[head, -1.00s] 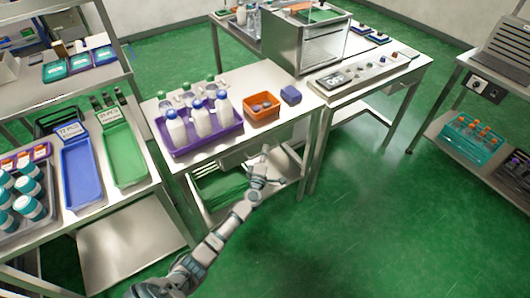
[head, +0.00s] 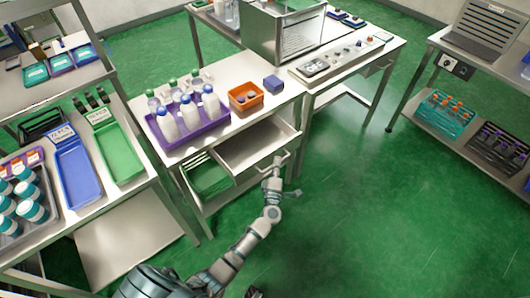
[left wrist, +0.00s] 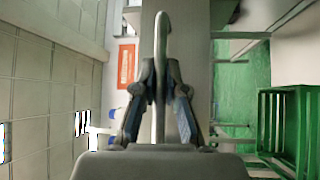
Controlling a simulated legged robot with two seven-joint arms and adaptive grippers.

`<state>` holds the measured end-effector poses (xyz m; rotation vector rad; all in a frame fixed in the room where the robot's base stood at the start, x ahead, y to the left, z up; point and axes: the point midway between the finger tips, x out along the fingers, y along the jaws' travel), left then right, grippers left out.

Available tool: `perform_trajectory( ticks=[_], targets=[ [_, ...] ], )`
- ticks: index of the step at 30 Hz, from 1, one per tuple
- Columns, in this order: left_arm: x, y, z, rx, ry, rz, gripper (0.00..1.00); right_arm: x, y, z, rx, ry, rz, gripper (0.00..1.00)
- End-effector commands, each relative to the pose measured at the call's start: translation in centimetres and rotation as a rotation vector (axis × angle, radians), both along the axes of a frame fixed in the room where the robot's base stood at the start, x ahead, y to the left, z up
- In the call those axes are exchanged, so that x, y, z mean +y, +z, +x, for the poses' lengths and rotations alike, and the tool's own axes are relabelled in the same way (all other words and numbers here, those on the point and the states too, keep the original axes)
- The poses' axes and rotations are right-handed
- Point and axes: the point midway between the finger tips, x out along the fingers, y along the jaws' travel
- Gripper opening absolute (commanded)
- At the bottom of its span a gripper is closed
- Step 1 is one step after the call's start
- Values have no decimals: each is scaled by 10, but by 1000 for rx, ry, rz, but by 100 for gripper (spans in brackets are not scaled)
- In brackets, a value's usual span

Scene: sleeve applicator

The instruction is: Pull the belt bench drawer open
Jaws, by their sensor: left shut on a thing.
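The belt bench drawer (head: 243,144) is slid out from under the middle bench (head: 276,103), and its pale inside shows empty. My left gripper (head: 279,165) is at the drawer's front, on its handle (head: 284,158). In the left wrist view my left gripper (left wrist: 159,95) has its two fingers closed on the pale handle bar (left wrist: 161,45). The handle partly hides behind the fingers in the head view. My right gripper is not in view.
A purple tray (head: 187,139) with white bottles, an orange bin (head: 245,97) and a blue box (head: 274,83) stand on the bench. A green crate (head: 207,178) sits below the drawer. The green floor (head: 350,210) in front is clear.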

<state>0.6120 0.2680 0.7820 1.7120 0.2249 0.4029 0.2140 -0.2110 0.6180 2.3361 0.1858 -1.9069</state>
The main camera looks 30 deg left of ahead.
Motion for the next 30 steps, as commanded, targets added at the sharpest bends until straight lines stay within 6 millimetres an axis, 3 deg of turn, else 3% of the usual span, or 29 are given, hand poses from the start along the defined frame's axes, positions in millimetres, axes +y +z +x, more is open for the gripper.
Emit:
perform_trajectory(
  ticks=[6, 12, 29, 30],
  targets=[
    [-42, -5, -19, 10, -1, -5, 0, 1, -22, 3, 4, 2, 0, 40],
    [-65, -6, -28, 11, 0, -3, 0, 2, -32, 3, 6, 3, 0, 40],
    [-75, -8, -33, 13, 0, -1, 0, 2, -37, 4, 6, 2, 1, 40],
    [-75, -8, -33, 13, 0, -1, 13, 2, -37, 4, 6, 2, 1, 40]
  ],
)
